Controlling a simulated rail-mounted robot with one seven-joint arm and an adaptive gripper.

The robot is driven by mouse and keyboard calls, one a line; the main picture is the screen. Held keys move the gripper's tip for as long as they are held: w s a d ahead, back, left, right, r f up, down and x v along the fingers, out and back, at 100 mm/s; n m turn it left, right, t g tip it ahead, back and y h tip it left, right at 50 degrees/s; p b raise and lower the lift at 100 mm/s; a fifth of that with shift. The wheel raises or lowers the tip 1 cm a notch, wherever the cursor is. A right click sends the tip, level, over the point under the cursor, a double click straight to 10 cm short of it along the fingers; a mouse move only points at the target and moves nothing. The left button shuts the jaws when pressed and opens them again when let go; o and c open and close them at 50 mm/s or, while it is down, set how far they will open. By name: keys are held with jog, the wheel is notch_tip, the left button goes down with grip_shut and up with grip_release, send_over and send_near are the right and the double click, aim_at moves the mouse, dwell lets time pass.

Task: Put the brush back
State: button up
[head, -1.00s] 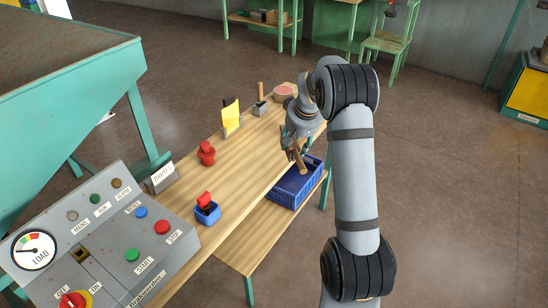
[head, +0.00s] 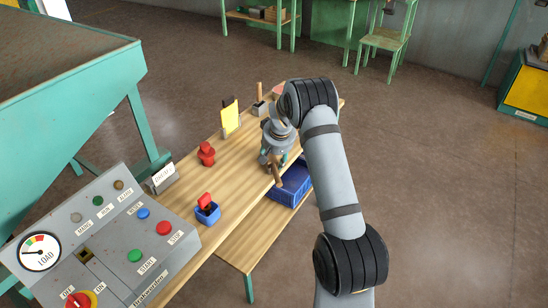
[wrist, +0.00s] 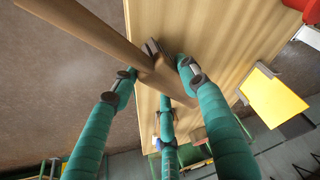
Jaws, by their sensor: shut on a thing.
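My gripper (head: 271,158) is above the right edge of the wooden table (head: 236,160). It is shut on the brush (head: 277,175), whose wooden handle points down in the head view. In the wrist view the teal fingers (wrist: 158,78) close around the brush (wrist: 95,32); its handle runs to the upper left corner, and a dark ribbed part shows between the fingers. I cannot make out the bristles clearly. A grey holder (head: 258,108) with an upright wooden handle stands toward the far end of the table.
A blue crate (head: 290,186) sits on the lower shelf, just below the brush. The control panel (head: 100,240) is front left.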

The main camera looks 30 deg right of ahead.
jog(key=shift+f+b, duration=0.25)
jog(key=shift+b, duration=0.05)
jog(key=o, duration=1.6)
jog(key=shift+r, duration=0.1)
jog(key=shift+c, duration=0.2)
jog(key=shift+r, duration=0.4)
jog(key=v, duration=1.1)
jog(key=shift+s+r+b, duration=0.15)
jog(key=shift+s+b, duration=0.15)
jog(key=shift+b, duration=0.1)
jog(key=shift+a, duration=0.1)
